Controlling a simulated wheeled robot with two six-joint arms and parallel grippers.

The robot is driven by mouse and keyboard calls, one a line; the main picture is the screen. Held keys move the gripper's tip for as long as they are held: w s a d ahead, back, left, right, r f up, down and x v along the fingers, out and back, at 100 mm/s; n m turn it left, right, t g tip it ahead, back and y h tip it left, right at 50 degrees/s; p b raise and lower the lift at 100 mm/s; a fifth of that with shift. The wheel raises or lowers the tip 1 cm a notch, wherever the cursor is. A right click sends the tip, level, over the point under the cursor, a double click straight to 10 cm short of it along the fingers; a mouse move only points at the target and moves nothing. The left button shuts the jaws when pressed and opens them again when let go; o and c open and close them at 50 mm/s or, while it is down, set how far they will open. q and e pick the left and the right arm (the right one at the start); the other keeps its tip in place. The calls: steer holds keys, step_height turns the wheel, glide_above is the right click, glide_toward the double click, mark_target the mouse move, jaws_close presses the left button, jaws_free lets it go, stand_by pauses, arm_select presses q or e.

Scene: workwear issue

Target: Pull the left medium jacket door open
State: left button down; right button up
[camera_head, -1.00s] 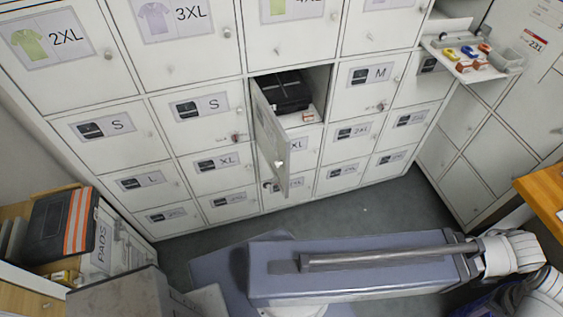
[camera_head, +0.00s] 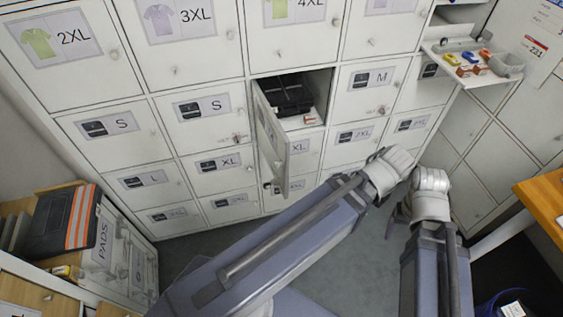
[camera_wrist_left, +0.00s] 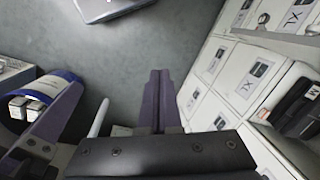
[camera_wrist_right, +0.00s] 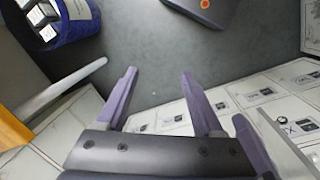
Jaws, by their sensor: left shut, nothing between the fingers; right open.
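A white locker door (camera_head: 271,135) stands open in the head view, hinged at its left edge and swung out towards me. It lies between a closed S door (camera_head: 210,118) and a closed M door (camera_head: 366,85); its own label is not readable. A black folded item (camera_head: 288,95) lies in the compartment behind it. My left gripper (camera_wrist_left: 158,78) is shut and empty, with the lockers to its right in the left wrist view. My right gripper (camera_wrist_right: 158,78) is open and empty over the floor. Both grippers are apart from the open door.
A shelf tray (camera_head: 476,68) with small coloured items juts out at upper right. A wooden table edge (camera_head: 543,205) is at right. A shelf unit with a striped dark item (camera_head: 62,222) is at lower left. Grey floor (camera_head: 350,285) lies between.

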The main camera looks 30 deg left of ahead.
steer(key=o, duration=0.3)
arm_select(q)
steer(key=w+a+r+n+g+y, duration=0.1)
steer(key=w+a+r+n+y, duration=0.15)
steer(key=w+a+n, duration=0.45)
steer(key=w+a+r+n+g+y, duration=0.1)
steer(key=w+a+n+y, duration=0.25)
steer(key=a+n, duration=0.45)
steer(key=s+a+r+b+x, duration=0.1)
steer(key=s+b+x, duration=0.1)
steer(key=b+x, duration=0.6)
step_height(320, 180, down, 2)
steer(key=a, duration=0.2)
steer(key=shift+s+a+f+h, duration=0.15)
steer(key=shift+s+a+h, duration=0.1)
steer(key=shift+s+h, duration=0.15)
arm_select(e)
step_height(320, 180, down, 8)
arm_select(q)
steer(key=shift+w, duration=0.1)
